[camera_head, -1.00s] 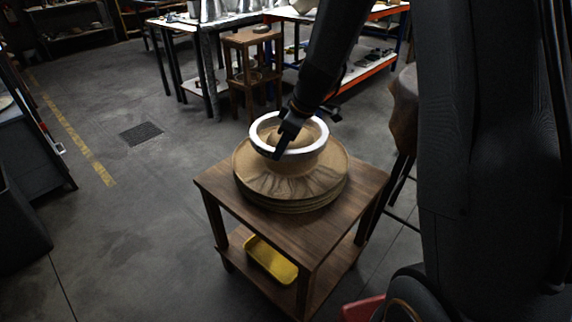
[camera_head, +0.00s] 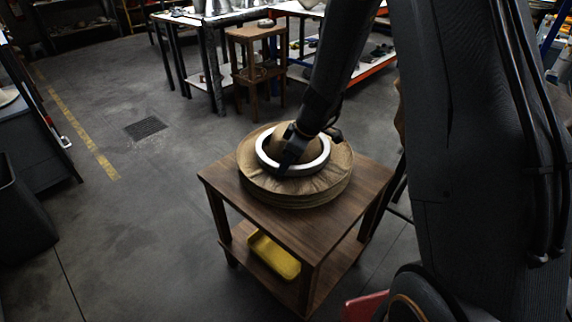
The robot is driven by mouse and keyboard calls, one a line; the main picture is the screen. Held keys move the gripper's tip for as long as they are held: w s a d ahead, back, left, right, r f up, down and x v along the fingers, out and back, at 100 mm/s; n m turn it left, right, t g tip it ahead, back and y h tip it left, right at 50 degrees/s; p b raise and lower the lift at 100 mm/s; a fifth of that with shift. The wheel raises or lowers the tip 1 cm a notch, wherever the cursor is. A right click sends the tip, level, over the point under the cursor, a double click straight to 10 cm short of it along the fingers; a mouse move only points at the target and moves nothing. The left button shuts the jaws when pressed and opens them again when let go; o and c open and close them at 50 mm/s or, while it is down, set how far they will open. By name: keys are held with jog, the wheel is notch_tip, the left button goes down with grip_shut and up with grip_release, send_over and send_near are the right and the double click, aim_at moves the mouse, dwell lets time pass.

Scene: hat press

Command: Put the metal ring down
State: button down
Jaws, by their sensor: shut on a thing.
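The metal ring (camera_head: 318,165) is white and shiny. It is around the crown of a tan hat (camera_head: 279,131) and low, close to the brim. Whether it touches the brim I cannot tell. The hat's wide brim (camera_head: 257,183) lies on a round stack on a small wooden table (camera_head: 231,196). My gripper (camera_head: 287,160) reaches down from above and is shut on the near side of the ring. My gripper hides part of the ring and of the crown.
A yellow tray (camera_head: 273,257) lies on the table's lower shelf. A wooden stool (camera_head: 243,35) and workbenches stand behind. A dark bin (camera_head: 22,215) is at the left. A red object (camera_head: 366,305) is at the bottom right. The floor left of the table is clear.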

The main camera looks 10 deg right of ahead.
jog(key=c, duration=1.9)
grip_release()
jog(key=v, duration=1.1)
jog(key=s+d+m+g+h, duration=0.1)
jog(key=s+m, duration=0.3)
jog(key=s, duration=0.3)
jog(key=s+d+r+m+g+h, duration=0.1)
jog(key=s+m, duration=0.3)
jog(key=s, duration=0.4)
jog(key=s+d+r+m+h, duration=0.1)
jog(key=s+d+m, duration=0.1)
jog(key=s+m, duration=0.2)
jog(key=shift+s+d+r+m+g+h, duration=0.1)
jog(key=shift+s+d+m+g+h, duration=0.1)
jog(key=shift+s, duration=0.7)
jog(key=shift+s+d+m+g+h, duration=0.1)
jog(key=shift+s+d+g+h, duration=0.1)
jog(key=shift+s, duration=0.75)
